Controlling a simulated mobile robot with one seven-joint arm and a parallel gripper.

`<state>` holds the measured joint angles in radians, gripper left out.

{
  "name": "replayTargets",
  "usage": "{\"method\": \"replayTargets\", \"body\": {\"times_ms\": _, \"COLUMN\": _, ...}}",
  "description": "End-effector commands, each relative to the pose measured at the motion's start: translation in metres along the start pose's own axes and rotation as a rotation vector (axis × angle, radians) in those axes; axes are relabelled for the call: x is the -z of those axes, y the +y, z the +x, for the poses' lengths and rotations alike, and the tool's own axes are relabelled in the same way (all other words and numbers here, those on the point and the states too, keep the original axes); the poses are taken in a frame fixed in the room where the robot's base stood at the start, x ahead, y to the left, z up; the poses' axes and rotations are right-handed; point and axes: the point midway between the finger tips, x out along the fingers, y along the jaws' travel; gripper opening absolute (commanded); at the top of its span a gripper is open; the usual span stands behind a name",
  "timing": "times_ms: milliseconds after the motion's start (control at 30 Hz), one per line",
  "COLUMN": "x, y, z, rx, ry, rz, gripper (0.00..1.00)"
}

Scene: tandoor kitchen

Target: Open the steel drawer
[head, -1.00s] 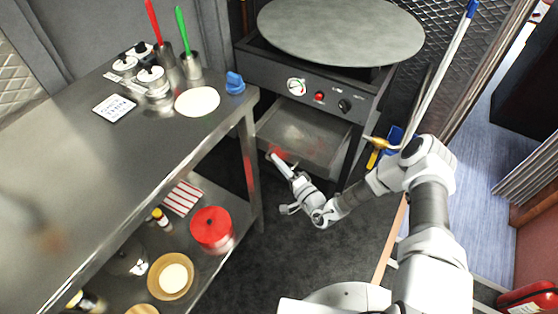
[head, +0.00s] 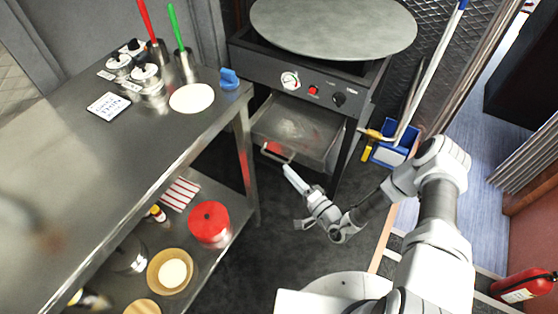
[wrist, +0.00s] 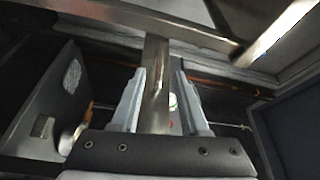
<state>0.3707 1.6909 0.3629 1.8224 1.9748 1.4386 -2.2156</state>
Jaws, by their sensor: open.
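The steel drawer (head: 300,122) is pulled out from under the dark griddle unit in the head view, and its inside shows. Its bar handle (head: 277,155) is on the front face, at the left. My gripper (head: 287,169) is just in front of and below the handle, with a small gap visible between them. In the wrist view my gripper (wrist: 165,100) shows its two grey fingers apart, so it is open. A steel bar passes between or behind the fingers there; I cannot tell which part it belongs to.
A steel table (head: 70,150) stands at the left, with a red container (head: 209,222) on its lower shelf. A round griddle plate (head: 330,25) tops the unit. Dark floor (head: 255,255) is clear in front.

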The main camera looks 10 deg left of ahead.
Motion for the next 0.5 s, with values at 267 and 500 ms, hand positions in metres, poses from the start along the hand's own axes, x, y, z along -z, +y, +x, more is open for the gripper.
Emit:
{"method": "replayTargets", "body": {"times_ms": 267, "x": 0.001, "y": 0.000, "z": -0.062, "rx": -0.002, "ry": 0.003, "rz": 0.001, "gripper": 0.45}}
{"method": "replayTargets", "body": {"times_ms": 500, "x": 0.000, "y": 0.000, "z": -0.087, "rx": -0.001, "ry": 0.000, "rz": 0.001, "gripper": 0.45}}
